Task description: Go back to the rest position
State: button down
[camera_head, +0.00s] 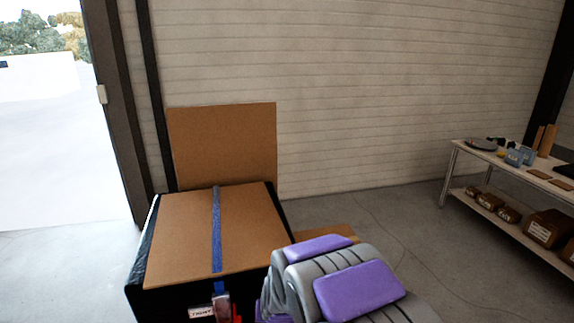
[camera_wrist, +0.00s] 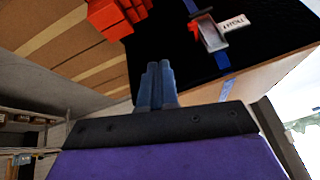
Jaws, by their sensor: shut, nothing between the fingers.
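My gripper (camera_wrist: 155,82) shows in the wrist view, with its two blue-grey fingers together and nothing between them. It is in front of a black surface and touches nothing that I can make out. In the head view my purple and grey arm is folded at the bottom centre, and the gripper's fingers cannot be made out there. No helmet shell can be clearly identified in either view.
A black box with a cardboard top (camera_head: 180,240) and blue strip (camera_head: 216,230) stands beside my arm. A white label (camera_head: 201,313) is on its front. A red object (camera_wrist: 118,14) is near the gripper. A shelf table (camera_head: 480,150) stands right; floor between is clear.

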jog(key=s+d+r+g, duration=0.2)
jog(key=s+d+r, duration=0.3)
jog(key=s, duration=0.7)
jog(key=s+d+r+g+h, duration=0.1)
jog(key=s+d+r, duration=0.4)
jog(key=s, duration=0.7)
jog(key=s+d+r+g+h, duration=0.1)
jog(key=s+d+r+g, duration=0.3)
jog(key=s+d, duration=0.4)
jog(key=s, duration=0.4)
jog(key=shift+r, duration=0.4)
